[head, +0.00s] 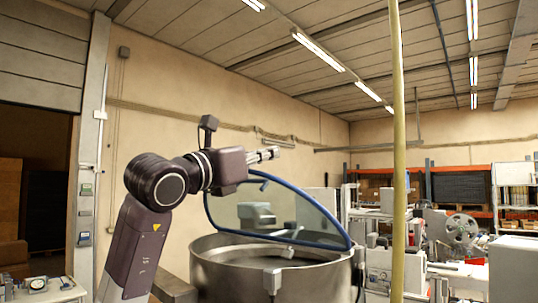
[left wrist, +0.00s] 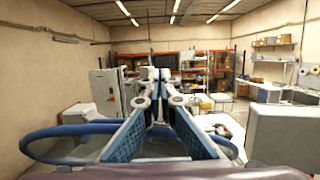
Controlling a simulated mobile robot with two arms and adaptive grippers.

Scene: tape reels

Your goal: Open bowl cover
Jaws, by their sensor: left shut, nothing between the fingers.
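The bowl (head: 225,268) is a large round metal drum at the bottom centre of the head view. Its clear cover (head: 300,213) with a blue rim stands raised and tilted over the bowl, leaving the near side of the mouth uncovered. My left gripper (head: 268,154) is shut and empty, just above the upper left part of the cover's rim. I cannot tell whether it touches the rim. In the left wrist view the shut fingers (left wrist: 157,77) point ahead, and the blue rim (left wrist: 45,160) shows low on both sides. My right gripper is not in view.
A yellowish vertical pole (head: 398,150) stands right of the bowl. Machines with a tape reel (head: 461,230) and a pale box (head: 514,268) are at the right. Shelves (head: 460,187) line the back. Open air surrounds the arm above the bowl.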

